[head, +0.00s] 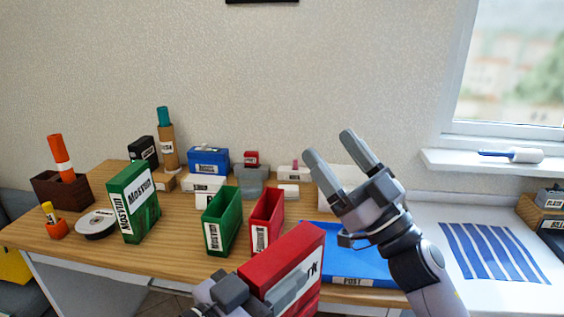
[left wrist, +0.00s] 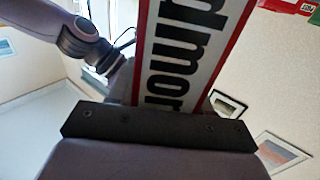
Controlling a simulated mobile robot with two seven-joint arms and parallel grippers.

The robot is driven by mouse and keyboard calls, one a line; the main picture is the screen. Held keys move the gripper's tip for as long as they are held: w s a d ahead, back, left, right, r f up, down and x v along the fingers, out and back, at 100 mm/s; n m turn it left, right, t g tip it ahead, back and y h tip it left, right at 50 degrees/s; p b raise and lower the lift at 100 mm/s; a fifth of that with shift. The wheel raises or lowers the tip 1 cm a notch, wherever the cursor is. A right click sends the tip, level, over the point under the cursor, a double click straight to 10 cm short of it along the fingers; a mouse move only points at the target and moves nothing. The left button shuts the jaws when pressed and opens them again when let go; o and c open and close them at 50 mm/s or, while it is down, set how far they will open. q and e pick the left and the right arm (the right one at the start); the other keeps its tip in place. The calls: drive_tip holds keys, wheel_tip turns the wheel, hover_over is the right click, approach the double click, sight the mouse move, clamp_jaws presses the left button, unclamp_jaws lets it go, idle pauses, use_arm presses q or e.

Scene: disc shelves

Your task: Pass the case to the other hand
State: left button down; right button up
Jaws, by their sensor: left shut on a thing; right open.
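A red case (head: 285,256) with a white label stands at the bottom centre of the head view, raised in front of the table. My left gripper (head: 285,288) is shut on it, with a grey finger across the labelled face. In the left wrist view the case (left wrist: 190,50) fills the upper middle, its white label with black letters facing the camera. My right gripper (head: 330,148) is open and empty. Its fingers point up and left, above and to the right of the case and apart from it in the picture.
The wooden table (head: 180,237) holds a green case (head: 134,200), an open green holder (head: 222,222) and an open red holder (head: 266,220). A blue tray (head: 350,268) lies right of them. A striped mat (head: 492,252) lies at the right.

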drive_tip(key=s+a+r+n+g+y, duration=0.55)
drive_tip(key=a+r+n+g, duration=0.25)
drive_tip(key=a+n+g, duration=0.5)
drive_tip(key=s+a+f+n+g+h, duration=0.3)
drive_tip(key=s+a+n+g+h, duration=0.4)
drive_tip(key=g, duration=0.3)
drive_tip(key=m+t+h, duration=0.3)
drive_tip(key=t+h, duration=0.3)
drive_tip(key=h, duration=1.2)
hover_over(282, 248)
wheel_tip(282, 248, down, 3)
drive_tip(key=shift+y, duration=0.25)
wheel_tip(282, 248, down, 11)
